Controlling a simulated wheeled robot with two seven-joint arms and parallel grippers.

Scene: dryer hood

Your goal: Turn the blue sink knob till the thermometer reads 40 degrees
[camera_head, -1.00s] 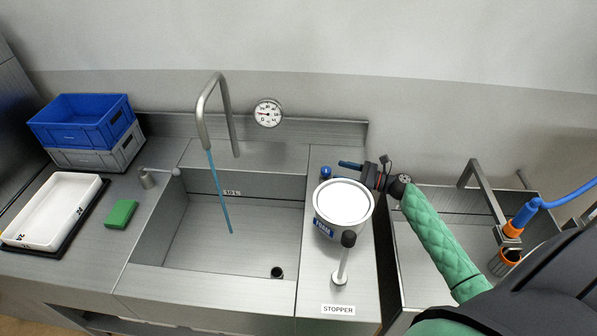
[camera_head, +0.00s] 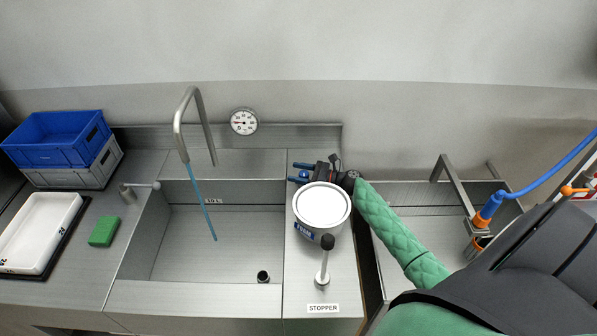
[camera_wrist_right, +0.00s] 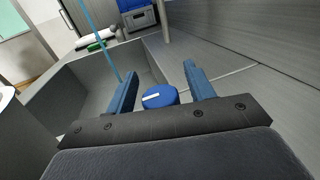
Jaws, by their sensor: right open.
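The blue sink knob (camera_wrist_right: 159,97), with a white mark on top, sits on the counter right of the sink. In the right wrist view it lies between my two blue fingers, with gaps visible at both sides. My right gripper (camera_head: 297,173) is open, at the knob behind the white tub; in the head view its fingers make the knob hard to pick out. My left gripper is not in view.
Blue water (camera_head: 202,200) runs from the tall faucet (camera_head: 180,130) into the sink (camera_head: 170,245). The white-lidded tub (camera_head: 322,205) and an upright black-topped stopper handle (camera_head: 325,260) stand close in front of my right gripper. A green sponge (camera_head: 103,231) lies left of the sink.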

